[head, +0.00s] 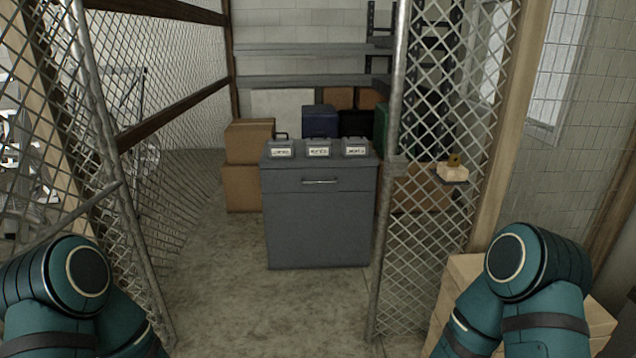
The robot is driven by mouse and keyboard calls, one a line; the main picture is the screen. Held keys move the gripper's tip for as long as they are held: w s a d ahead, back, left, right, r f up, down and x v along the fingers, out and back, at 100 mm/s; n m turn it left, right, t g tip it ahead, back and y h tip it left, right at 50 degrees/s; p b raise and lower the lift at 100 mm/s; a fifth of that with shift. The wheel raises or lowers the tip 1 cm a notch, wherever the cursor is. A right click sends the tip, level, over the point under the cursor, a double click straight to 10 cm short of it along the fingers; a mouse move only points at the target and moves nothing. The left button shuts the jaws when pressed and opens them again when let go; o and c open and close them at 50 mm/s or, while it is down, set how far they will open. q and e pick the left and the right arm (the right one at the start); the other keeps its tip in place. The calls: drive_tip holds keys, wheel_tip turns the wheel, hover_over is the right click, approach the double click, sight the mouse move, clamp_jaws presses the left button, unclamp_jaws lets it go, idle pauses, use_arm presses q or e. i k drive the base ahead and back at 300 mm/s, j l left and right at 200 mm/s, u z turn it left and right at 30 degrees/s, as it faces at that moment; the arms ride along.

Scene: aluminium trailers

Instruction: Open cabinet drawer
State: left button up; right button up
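A grey cabinet (318,230) stands upright on the concrete floor ahead of me, beyond a gap in the chain-link fencing. Its drawer (345,183) is near the top, has a light horizontal handle (320,182), and looks closed. Three small grey boxes with white labels sit on the cabinet top: a left one (281,151), a middle one (318,151) and a right one (355,150). My two teal arms show at the lower left and lower right corners, well short of the cabinet. Both grippers are out of the picture.
Chain-link panels flank the opening, one on the left (105,150) and one on the right (425,240). A metal post (392,150) stands close to the cabinet's right side. Cardboard boxes (243,188) are left of the cabinet. The floor (270,310) before it is clear.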

sight(359, 178)
drive_tip(key=i+u, duration=0.1)
drive_tip(key=i, duration=2.35)
